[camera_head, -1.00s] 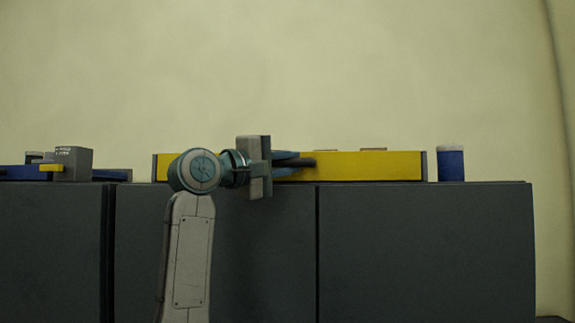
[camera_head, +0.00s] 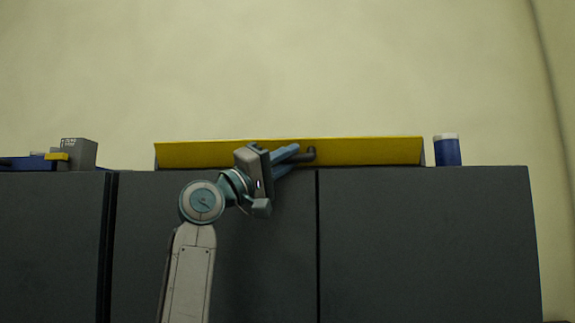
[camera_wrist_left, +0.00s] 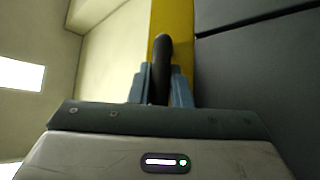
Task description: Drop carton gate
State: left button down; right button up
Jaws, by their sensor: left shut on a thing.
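The yellow carton gate (camera_head: 370,151) is a long panel on top of the dark cabinet and looks tilted outward. A dark handle (camera_head: 310,154) sits on its front near the middle. My left gripper (camera_head: 300,154) comes from the left and is shut on this handle. In the left wrist view, the blue fingers (camera_wrist_left: 162,86) close around the black handle (camera_wrist_left: 161,55), with the yellow gate (camera_wrist_left: 180,20) behind it. What lies behind the gate is hidden. My right gripper is not in view.
A blue and white can (camera_head: 447,150) stands right of the gate on the cabinet (camera_head: 430,240). A grey box (camera_head: 79,153) and a blue and yellow fixture (camera_head: 30,163) are at the left. The wall behind is bare.

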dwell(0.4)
pick_arm(q)
jog(key=c, duration=1.3)
grip_release()
jog(key=shift+a, duration=0.1)
jog(key=shift+c, duration=0.2)
